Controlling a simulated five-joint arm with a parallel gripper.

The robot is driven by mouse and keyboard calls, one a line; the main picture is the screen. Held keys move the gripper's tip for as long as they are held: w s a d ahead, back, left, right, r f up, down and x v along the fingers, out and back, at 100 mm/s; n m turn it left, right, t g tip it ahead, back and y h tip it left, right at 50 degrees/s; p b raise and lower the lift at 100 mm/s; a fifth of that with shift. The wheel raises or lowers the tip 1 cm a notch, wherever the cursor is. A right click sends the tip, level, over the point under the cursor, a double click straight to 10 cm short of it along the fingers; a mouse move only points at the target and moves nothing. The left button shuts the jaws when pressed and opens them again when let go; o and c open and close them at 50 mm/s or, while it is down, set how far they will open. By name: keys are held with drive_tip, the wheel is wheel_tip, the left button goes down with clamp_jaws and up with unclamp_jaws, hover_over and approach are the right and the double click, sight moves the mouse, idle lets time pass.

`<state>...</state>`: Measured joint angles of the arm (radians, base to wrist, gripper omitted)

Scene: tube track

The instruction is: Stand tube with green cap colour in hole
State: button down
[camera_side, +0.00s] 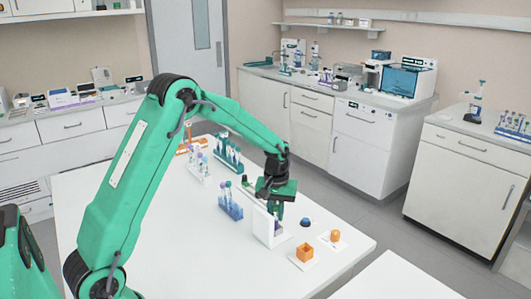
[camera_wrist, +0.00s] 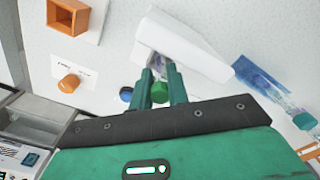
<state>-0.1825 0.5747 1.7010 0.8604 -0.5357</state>
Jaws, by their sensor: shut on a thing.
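In the wrist view my gripper (camera_wrist: 160,82) is shut on the tube with the green cap (camera_wrist: 159,93), which shows between the two fingers. The white block (camera_wrist: 190,48) lies just beyond the fingertips in the wrist view. I cannot make out the hole clearly, nor whether the tube touches the block.
A dark blue cap (camera_side: 305,222) is close to the gripper. An orange cap (camera_side: 335,236) on a white card and an orange open box (camera_side: 305,252) stand nearer the table's right corner. A blue tube rack (camera_side: 230,209) stands left of the white block, with more racks behind.

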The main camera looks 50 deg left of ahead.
drive_tip(key=c, duration=1.3)
unclamp_jaws()
drive_tip(key=shift+r, duration=3.95)
